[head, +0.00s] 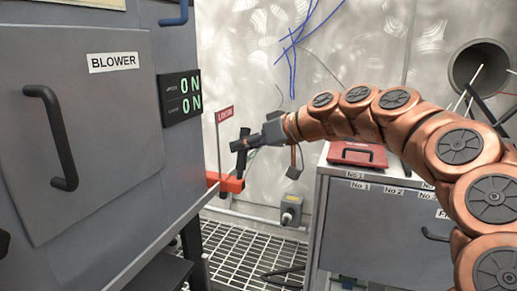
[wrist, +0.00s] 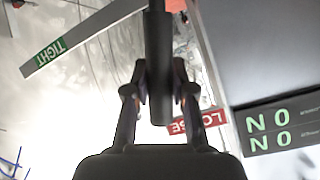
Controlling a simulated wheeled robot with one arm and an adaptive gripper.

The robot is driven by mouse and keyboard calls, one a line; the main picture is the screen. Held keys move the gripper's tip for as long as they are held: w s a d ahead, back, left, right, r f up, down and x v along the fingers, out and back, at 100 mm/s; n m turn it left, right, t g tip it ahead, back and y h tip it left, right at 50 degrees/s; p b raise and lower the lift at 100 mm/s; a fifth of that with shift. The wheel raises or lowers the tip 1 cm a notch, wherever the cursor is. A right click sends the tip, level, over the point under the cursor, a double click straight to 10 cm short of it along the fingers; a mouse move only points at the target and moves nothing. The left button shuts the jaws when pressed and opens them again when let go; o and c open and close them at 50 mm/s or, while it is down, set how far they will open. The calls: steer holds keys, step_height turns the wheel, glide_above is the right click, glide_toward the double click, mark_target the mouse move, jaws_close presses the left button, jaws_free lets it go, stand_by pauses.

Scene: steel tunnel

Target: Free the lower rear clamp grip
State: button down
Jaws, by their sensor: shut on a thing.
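My gripper (head: 249,145) is in the middle of the head view, beside the right side of the blower cabinet. It is shut on a dark bar-like grip (head: 240,160), which stands nearly upright above an orange-red block (head: 229,184). In the wrist view the dark grip (wrist: 159,60) runs between my two fingers (wrist: 158,95). A red LOOSE sign (wrist: 199,124) is just right of the fingers there, and a green TIGHT sign (wrist: 49,52) is at upper left. The grip's joint with the block is not clear.
The blower cabinet (head: 80,130) with its black handle (head: 52,138) and ON display (head: 180,98) fills the left. A grey cabinet (head: 370,235) carrying a red case (head: 357,154) stands at right. A grey box (head: 291,210) sits low by the wall, above the grated floor (head: 240,250).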

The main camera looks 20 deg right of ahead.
steer(key=shift+s+a, duration=0.1)
stand_by(0.4)
steer(key=c, duration=0.9)
jaws_free()
steer(key=shift+c, duration=0.2)
steer(key=v, duration=1.2)
